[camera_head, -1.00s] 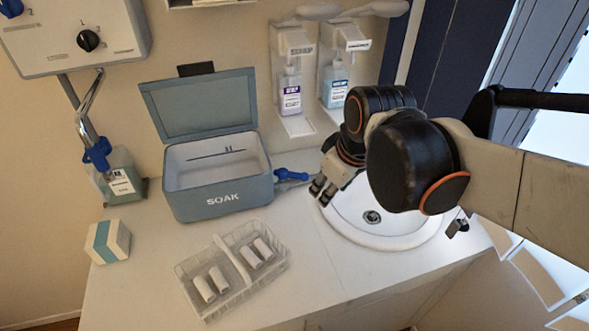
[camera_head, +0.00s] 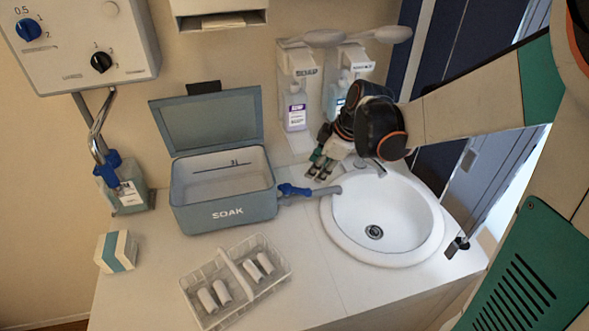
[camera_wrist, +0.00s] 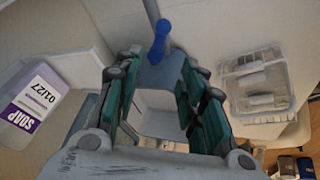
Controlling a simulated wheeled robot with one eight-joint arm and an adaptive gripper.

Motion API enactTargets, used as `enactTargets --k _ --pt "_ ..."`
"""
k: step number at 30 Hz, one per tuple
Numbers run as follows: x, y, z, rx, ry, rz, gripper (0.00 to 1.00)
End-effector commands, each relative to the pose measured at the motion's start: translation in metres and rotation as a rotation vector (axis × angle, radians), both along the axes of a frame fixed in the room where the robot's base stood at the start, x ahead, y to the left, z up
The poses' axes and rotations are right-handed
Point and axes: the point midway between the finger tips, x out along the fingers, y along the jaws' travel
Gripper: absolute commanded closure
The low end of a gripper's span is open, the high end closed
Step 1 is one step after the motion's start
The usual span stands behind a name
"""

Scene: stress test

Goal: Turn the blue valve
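A blue valve handle (camera_head: 293,190) sits on the short grey pipe (camera_head: 326,190) between the grey SOAK box (camera_head: 228,212) and the sink. Another blue valve (camera_head: 108,168) is on the pipe above the bottle at left. My gripper (camera_head: 321,170) is just behind and right of the box's valve, apart from it in the picture. In the wrist view my gripper (camera_wrist: 160,88) has its green-padded fingers spread, with nothing held. The blue handle (camera_wrist: 158,45) shows beyond the fingertips, roughly centred between them.
The round sink (camera_head: 385,220) lies right of the pipe. Soap dispensers (camera_head: 297,85) hang behind my gripper. A wire basket with white rolls (camera_head: 205,312) stands in front of the box. A wall panel (camera_head: 75,60) carries a blue knob and a black knob.

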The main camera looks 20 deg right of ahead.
Motion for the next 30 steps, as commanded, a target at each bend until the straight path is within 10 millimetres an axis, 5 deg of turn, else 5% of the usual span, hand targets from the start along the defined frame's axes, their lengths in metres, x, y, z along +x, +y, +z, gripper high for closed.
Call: enactTargets --k 18,30 --pt "0.038 0.026 -0.101 -0.001 0.000 0.000 0.63" --pt "0.045 0.032 -0.121 -0.001 0.001 -0.001 0.63"
